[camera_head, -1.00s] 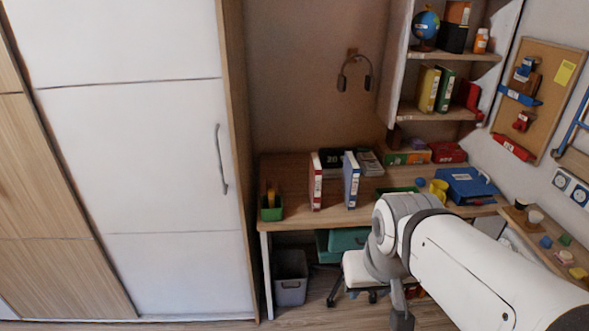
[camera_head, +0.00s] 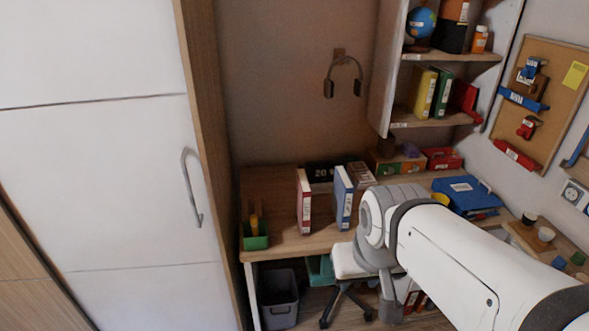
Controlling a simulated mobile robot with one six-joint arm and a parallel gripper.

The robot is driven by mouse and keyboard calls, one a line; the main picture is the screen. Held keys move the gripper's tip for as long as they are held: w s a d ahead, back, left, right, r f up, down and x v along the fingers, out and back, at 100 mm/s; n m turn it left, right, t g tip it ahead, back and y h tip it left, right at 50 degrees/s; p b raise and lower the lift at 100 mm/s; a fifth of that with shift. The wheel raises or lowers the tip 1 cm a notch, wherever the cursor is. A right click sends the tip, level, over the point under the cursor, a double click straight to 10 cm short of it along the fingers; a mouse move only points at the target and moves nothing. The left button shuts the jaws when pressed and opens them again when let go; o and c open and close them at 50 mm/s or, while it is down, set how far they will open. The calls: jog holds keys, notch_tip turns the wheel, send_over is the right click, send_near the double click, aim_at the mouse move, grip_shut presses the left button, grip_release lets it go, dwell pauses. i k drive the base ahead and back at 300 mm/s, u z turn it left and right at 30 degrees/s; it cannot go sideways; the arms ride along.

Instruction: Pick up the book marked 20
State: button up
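A dark box-like thing (camera_head: 320,172) with a pale marking that reads "20" is at the back of the desk, against the wall. I cannot tell for sure whether it is a book. A red book (camera_head: 304,202) and a blue book (camera_head: 344,197) stand upright and apart in front of it, with white spine labels too small to read. My white arm comes in from the lower right, with a grey joint over the desk's front edge. My gripper is not clearly seen, and no book is seen held.
The desk (camera_head: 270,185) also carries a green pen holder (camera_head: 255,236) at the left and a blue binder (camera_head: 466,194) at the right. A wall shelf (camera_head: 450,118) holds more books. A chair (camera_head: 348,262) and a grey bin (camera_head: 279,300) are below. A white wardrobe door (camera_head: 120,190) stands left.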

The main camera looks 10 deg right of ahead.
aim_at(303, 190)
jog(key=i, duration=1.1)
jog(key=u, duration=0.05)
